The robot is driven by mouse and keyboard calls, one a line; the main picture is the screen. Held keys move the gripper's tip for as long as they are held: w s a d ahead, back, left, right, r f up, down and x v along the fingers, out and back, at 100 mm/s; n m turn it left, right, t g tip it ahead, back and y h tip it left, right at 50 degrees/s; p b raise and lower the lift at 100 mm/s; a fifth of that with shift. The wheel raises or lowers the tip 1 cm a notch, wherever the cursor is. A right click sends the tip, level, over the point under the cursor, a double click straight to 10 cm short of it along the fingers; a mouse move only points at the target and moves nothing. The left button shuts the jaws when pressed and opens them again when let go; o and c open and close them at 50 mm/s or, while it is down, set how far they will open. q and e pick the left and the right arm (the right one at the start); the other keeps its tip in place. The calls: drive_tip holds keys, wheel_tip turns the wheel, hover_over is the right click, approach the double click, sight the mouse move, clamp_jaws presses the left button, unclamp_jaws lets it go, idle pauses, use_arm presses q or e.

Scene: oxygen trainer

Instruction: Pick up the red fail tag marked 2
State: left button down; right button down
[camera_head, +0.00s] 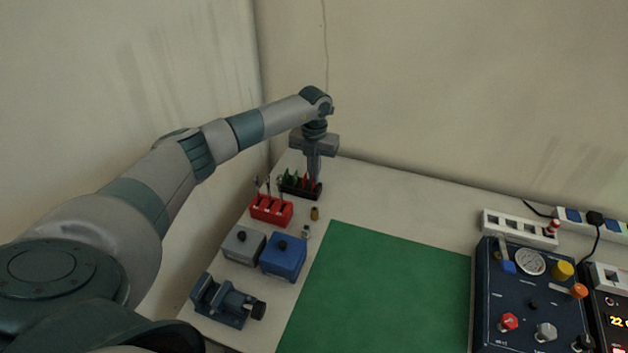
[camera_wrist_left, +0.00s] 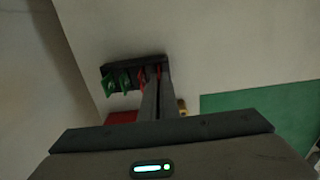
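A dark rack (camera_head: 291,189) stands at the back left of the table and holds green tags (camera_head: 290,176) and red tags (camera_head: 305,182). The wrist view also shows the rack (camera_wrist_left: 137,64), with green tags (camera_wrist_left: 125,82) on the left and red tags (camera_wrist_left: 140,77) on the right. My left gripper (camera_head: 313,181) points down over the rack's right end. In the wrist view its fingertips (camera_wrist_left: 160,80) are close together at the rightmost red tag, partly hiding it. I cannot tell whether they grip it. No number is readable. My right gripper is not in view.
A red holder (camera_head: 271,209) with upright tools stands just in front of the rack. Grey (camera_head: 243,245) and blue (camera_head: 284,257) boxes and a vise (camera_head: 227,301) stand nearer. A green mat (camera_head: 380,290) lies clear. A blue instrument panel (camera_head: 527,300) stands right. Walls rise behind and left.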

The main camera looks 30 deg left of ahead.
use_arm(q)
drive_tip(key=shift+w+d+r+b, duration=0.1)
drive_tip(key=shift+d+r+b, duration=0.05)
drive_tip(key=shift+r+b, duration=0.35)
drive_tip(key=shift+w+d+r+b, duration=0.1)
drive_tip(key=shift+r+b, duration=0.2)
drive_tip(key=shift+r, duration=0.3)
drive_tip(key=w+d+r+b, duration=0.5)
drive_tip(key=d+r, duration=0.2)
drive_tip(key=d, duration=0.3)
